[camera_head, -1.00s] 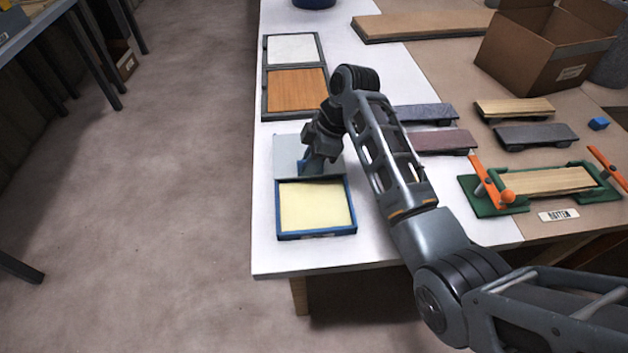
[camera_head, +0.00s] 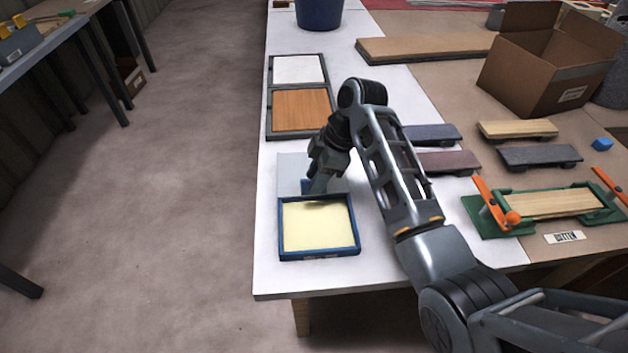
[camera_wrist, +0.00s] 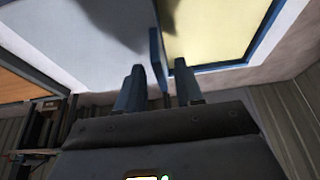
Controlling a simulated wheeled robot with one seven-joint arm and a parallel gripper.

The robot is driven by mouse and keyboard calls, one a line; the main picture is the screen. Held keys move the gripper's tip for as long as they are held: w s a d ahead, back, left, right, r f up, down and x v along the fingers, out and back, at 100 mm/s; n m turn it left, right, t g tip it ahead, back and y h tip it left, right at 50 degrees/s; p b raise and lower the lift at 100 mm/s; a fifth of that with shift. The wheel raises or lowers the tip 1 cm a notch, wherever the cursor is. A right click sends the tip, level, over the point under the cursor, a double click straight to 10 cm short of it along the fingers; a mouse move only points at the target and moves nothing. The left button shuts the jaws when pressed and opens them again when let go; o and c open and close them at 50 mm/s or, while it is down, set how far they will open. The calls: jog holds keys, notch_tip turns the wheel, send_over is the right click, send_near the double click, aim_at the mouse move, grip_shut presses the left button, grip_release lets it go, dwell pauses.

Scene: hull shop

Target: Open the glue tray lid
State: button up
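The glue tray (camera_head: 357,238) is a blue-rimmed square with a pale yellow pad, near the front left of the white tabletop. It also shows in the wrist view (camera_wrist: 222,67). Its lid, a light grey panel (camera_head: 290,170), extends behind the tray, away from the yellow pad, which is uncovered. My gripper (camera_head: 315,188) points down at the tray's back edge, over the lid's near part. In the wrist view my two fingers (camera_wrist: 160,88) stand apart, with a blue upright piece (camera_wrist: 156,55) between and beyond their tips. Whether they touch it I cannot tell.
Framed white (camera_head: 297,70) and orange-brown (camera_head: 302,110) panels lie behind the lid. A blue bucket (camera_head: 320,14) stands farther back. Sanding-block-like pieces, a green clamp jig (camera_head: 487,222) and a cardboard box (camera_head: 545,65) are to the right.

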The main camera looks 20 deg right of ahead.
jog(key=v, duration=0.6)
dwell(0.3)
